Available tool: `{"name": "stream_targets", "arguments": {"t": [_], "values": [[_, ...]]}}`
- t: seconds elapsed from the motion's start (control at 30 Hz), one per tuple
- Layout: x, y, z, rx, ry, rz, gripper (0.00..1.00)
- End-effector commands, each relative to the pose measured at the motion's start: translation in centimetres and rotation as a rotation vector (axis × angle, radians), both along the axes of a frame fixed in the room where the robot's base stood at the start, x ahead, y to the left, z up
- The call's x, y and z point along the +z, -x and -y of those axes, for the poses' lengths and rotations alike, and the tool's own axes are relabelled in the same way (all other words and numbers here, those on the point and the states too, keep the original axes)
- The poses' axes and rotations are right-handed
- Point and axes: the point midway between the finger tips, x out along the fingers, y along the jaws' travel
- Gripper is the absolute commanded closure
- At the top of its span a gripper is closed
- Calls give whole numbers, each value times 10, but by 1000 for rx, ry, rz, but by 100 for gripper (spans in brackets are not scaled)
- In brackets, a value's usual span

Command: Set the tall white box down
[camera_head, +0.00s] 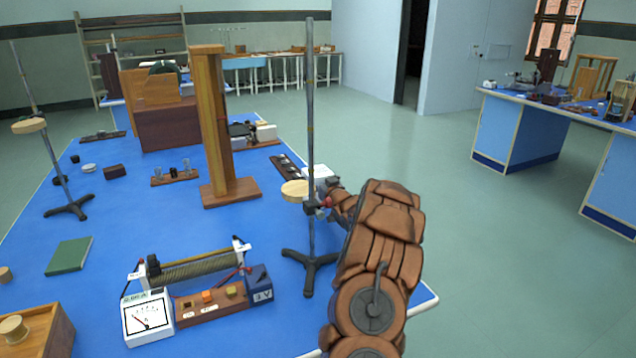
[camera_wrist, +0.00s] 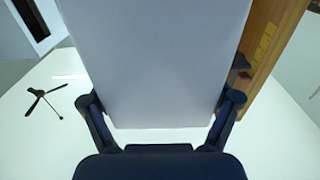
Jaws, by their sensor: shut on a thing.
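The tall white box (camera_wrist: 158,60) fills the middle of the wrist view, between the two fingers of my gripper (camera_wrist: 161,101). My gripper is shut on it. In the head view, only a small white part of the box (camera_head: 322,172) shows beside the metal rod, just beyond my gripper (camera_head: 333,186). The stand and my arm hide most of it there. I cannot tell whether its base touches the blue bench (camera_head: 130,225).
A tripod stand with a tall rod (camera_head: 311,130) and a wooden disc is close left of my gripper. A tall wooden post (camera_head: 213,130) stands further left.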

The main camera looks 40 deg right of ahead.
Motion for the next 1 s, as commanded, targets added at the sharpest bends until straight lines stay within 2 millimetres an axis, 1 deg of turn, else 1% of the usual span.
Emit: {"name": "stream_targets", "arguments": {"t": [0.03,0.1,0.37,0.97,1.0], "values": [[-6,0,0,0,-1,0,77],[-11,0,0,1,0,1,77],[-11,0,0,1,2,3,77],[-24,0,0,0,1,2,77],[-25,0,0,0,0,1,11]]}}
